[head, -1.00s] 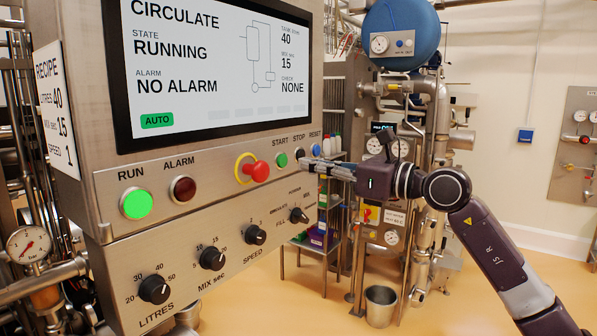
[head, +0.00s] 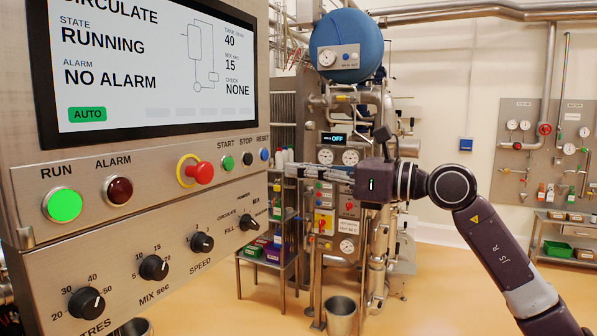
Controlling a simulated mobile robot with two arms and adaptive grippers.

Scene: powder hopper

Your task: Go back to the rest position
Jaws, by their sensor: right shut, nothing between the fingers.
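My right gripper (head: 291,171) is shut and empty. It points left and hangs in the air to the right of the control panel (head: 150,165), apart from its right edge. The panel screen (head: 150,65) reads CIRCULATE, RUNNING, NO ALARM and AUTO. The RUN lamp (head: 64,205) glows green and the ALARM lamp (head: 118,190) is dark. The START button (head: 227,163), STOP button (head: 247,159) and RESET button (head: 264,154) are in plain view, left of the gripper. My left gripper is not in view.
Behind my right gripper stands a process unit with a blue tank (head: 347,45). A steel bucket (head: 341,315) is on the floor below. A shelf cart (head: 262,262) stands at the panel's right. Open floor (head: 430,290) lies at the right, before a wall gauge board (head: 522,140).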

